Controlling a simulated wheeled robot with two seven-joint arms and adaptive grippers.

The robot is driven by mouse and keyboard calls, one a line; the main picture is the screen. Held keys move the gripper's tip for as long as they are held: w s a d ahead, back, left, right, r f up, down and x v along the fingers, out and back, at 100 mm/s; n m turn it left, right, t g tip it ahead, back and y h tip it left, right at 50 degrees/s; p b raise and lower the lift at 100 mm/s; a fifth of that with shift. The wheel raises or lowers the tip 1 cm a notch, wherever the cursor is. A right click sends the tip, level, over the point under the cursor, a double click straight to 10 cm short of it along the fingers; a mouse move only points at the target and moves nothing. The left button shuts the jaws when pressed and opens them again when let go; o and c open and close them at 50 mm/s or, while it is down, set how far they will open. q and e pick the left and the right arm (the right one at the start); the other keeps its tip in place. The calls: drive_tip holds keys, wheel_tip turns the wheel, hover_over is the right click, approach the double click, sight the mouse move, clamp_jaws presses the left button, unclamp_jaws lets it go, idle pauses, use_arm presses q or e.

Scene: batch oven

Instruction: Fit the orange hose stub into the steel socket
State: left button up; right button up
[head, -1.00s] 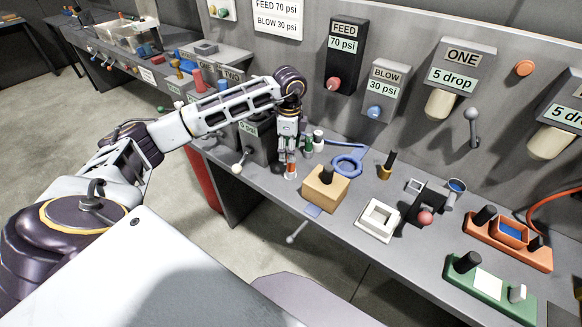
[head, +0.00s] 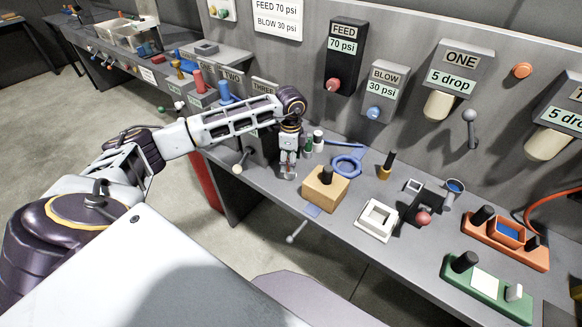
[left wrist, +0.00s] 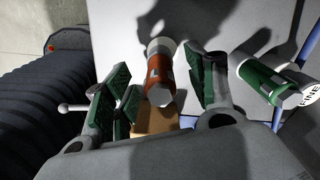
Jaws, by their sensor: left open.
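My left gripper (head: 288,170) points down at the left end of the bench. Its fingers are apart in the left wrist view (left wrist: 162,88). An orange-red cylinder (left wrist: 160,70) with a white end and a pale label shows between the fingers, with a gap on each side. In the head view the gripper mostly hides it. An orange hose (head: 540,203) curves down the wall at the right edge; its end is hard to make out. I cannot tell which piece is the steel socket. My right gripper is not in view.
A green-and-white bottle (left wrist: 264,82) stands close beside the gripper.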

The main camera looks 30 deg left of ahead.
use_arm(q)
drive_tip(key=shift+d+f+p, duration=0.1)
drive_tip(key=shift+f+p, duration=0.2)
drive_tip(key=shift+f, duration=1.25)
drive_tip(key=shift+c, duration=0.3)
drive_tip(key=c, duration=1.1)
drive_tip(key=shift+r, duration=0.1)
drive_tip(key=shift+r+b, duration=0.9)
drive_tip(key=shift+r, duration=4.05)
